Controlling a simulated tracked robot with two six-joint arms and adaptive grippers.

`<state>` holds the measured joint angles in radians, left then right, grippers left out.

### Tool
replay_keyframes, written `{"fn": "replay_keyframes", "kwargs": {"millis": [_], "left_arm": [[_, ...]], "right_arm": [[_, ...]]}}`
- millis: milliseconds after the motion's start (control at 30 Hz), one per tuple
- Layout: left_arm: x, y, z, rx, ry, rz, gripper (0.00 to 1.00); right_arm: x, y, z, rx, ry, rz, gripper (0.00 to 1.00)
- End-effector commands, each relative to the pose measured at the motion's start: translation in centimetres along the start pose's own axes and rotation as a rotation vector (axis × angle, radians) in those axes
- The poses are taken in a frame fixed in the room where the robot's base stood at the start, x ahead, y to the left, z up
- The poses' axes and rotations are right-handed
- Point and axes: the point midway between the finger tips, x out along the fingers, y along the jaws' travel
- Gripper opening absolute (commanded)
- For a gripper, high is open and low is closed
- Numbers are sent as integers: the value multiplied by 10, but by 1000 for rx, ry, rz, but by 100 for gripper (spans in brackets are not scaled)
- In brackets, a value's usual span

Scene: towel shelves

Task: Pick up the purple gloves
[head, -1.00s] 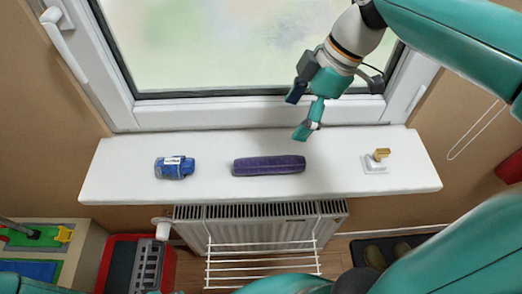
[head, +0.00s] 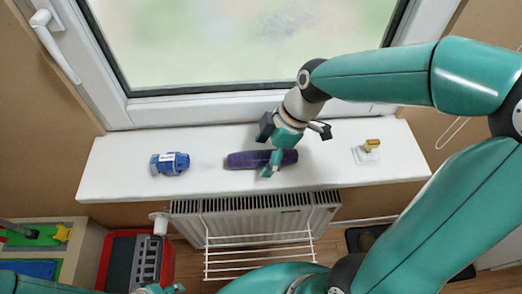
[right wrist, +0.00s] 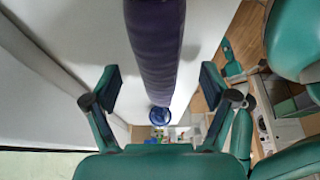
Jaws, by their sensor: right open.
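The purple gloves (head: 240,160) show as a long dark-purple roll lying on the white windowsill, in the middle. My right gripper (head: 269,150) is over the right part of the roll and hides some of it. In the right wrist view the roll (right wrist: 157,50) runs between the two spread fingers of the right gripper (right wrist: 159,85), with a gap on each side. The right gripper is open and holds nothing. Of my left arm only teal pieces show at the bottom edge of the head view; its jaw state is unclear.
A blue object with a white label (head: 169,163) lies on the windowsill (head: 115,180) to the left. A small brass-coloured piece on a white base (head: 368,151) stands to the right. The window is behind; a radiator (head: 255,208) and a wire rack (head: 260,262) are below.

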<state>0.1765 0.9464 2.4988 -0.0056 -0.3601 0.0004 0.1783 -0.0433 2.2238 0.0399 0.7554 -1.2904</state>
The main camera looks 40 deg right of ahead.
Motion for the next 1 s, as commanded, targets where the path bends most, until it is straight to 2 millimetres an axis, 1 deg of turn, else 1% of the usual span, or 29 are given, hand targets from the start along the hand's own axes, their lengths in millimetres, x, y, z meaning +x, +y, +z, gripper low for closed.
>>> {"fn": "replay_keyframes", "kwargs": {"millis": [33,100,333,367,400,467,500,733,767,1000], "left_arm": [[-1,0,0,0,0,0,40],[-2,1,0,0,0,0,40],[-1,0,0,0,0,0,40],[-1,0,0,0,0,0,40],[-1,0,0,0,0,0,40],[-1,0,0,0,0,0,40],[-1,0,0,0,0,0,40],[-1,0,0,0,0,0,40],[-1,0,0,0,0,0,40],[-1,0,0,0,0,0,40]], "right_arm": [[6,0,0,0,-1,-4,84],[10,0,0,0,0,-1,84],[12,0,0,0,0,1,84],[12,0,0,0,0,1,81],[12,0,0,0,0,1,74],[12,0,0,0,0,1,64],[12,0,0,0,0,1,58],[12,1,0,1,-1,1,19],[12,1,0,1,-1,1,16],[12,1,0,2,-1,2,16]]}}
